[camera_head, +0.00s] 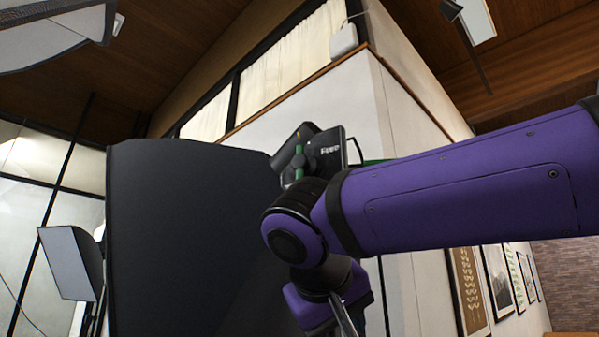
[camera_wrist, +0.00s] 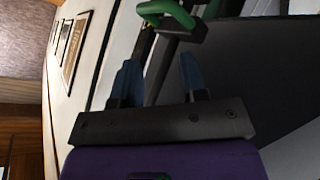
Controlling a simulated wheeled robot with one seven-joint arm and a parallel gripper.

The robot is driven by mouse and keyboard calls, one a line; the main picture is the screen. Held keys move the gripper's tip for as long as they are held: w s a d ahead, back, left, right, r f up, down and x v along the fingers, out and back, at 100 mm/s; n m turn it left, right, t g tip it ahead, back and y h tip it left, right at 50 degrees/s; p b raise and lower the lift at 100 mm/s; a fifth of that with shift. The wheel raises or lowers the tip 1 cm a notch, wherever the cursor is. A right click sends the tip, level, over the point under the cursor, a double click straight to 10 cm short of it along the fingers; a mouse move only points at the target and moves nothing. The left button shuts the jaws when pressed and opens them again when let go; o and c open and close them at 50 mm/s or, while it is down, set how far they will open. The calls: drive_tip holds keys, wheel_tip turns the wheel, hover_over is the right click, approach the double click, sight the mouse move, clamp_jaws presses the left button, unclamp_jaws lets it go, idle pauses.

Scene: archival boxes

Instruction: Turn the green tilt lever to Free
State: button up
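A black plate marked "Free" (camera_head: 330,150) shows above my arm in the head view, at the right edge of a large dark panel (camera_head: 195,230). Small green parts (camera_head: 299,161) show beside it; I cannot tell whether they are the tilt lever. A looped green handle (camera_wrist: 168,13) on a dark mount is at the top of the wrist view. My gripper (camera_wrist: 160,68) has its two blue fingers apart. The handle is ahead of the fingertips and does not appear to be between them. A dark bar shows in the gap; its depth is unclear.
My purple arm crosses the head view and hides what lies behind it. A white wall (camera_head: 410,110) stands behind the panel, with framed pictures (camera_head: 465,285) at lower right. A studio light (camera_head: 72,263) stands at far left.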

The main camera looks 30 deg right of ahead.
drive_tip(key=w+a+r+m+t+h, duration=0.15)
drive_tip(key=a+r, duration=0.25)
drive_tip(key=r, duration=0.4)
drive_tip(key=a+r+m+t+h, duration=0.2)
drive_tip(key=a+r+m+h, duration=0.1)
drive_tip(key=r, duration=0.5)
drive_tip(key=m+h, duration=0.2)
drive_tip(key=m, duration=0.2)
approach(299, 166)
drive_tip(key=shift+t, duration=0.35)
drive_tip(key=x, duration=1)
drive_tip(key=shift+w+d+f, duration=0.15)
drive_tip(key=shift+d+f, duration=0.05)
drive_tip(key=shift+d, duration=0.05)
drive_tip(key=c, duration=0.7)
